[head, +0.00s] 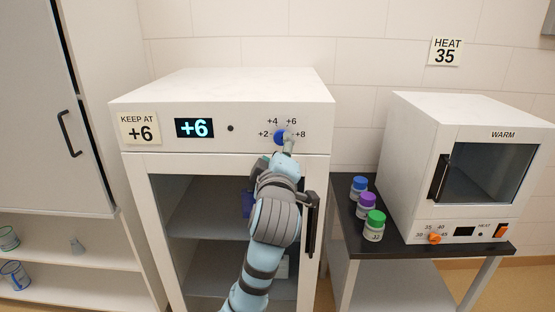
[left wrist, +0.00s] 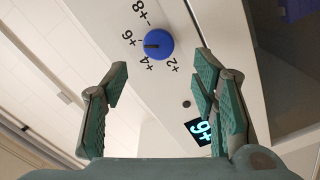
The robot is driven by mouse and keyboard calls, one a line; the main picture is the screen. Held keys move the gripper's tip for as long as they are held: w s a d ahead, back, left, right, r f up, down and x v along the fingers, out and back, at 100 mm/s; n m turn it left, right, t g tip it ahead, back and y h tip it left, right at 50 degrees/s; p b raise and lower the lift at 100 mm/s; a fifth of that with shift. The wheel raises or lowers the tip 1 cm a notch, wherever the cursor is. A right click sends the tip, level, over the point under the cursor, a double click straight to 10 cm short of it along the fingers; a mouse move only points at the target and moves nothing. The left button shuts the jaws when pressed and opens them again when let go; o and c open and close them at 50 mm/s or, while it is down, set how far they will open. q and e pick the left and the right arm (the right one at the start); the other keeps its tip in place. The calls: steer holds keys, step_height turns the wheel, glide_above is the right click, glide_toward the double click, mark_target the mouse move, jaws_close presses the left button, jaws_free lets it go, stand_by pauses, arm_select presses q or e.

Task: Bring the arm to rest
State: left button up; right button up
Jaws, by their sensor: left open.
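My left arm reaches up in front of the white fridge (head: 220,90) in the head view. My left gripper (head: 287,142) is at the blue dial on the fridge's top panel and partly covers it. In the left wrist view the blue dial (left wrist: 158,44) shows clear, with marks +2, +4, +6 and +8 around it. My left gripper (left wrist: 160,95) is open there, its green-padded fingers apart and empty, with the dial beyond the gap between them. The fridge display (head: 194,128) reads +6. My right gripper is not in view.
A "KEEP AT +6" note (head: 140,128) is on the fridge. The fridge door handle (head: 312,225) stands close to my left arm. At the right, a dark-topped table (head: 345,215) bears several capped jars and a white warmer (head: 405,150). A shelf cabinet (head: 100,240) stands at the left.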

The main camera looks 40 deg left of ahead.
arm_select(q)
steer(key=v, duration=0.4)
steer(key=shift+s+d, duration=0.3)
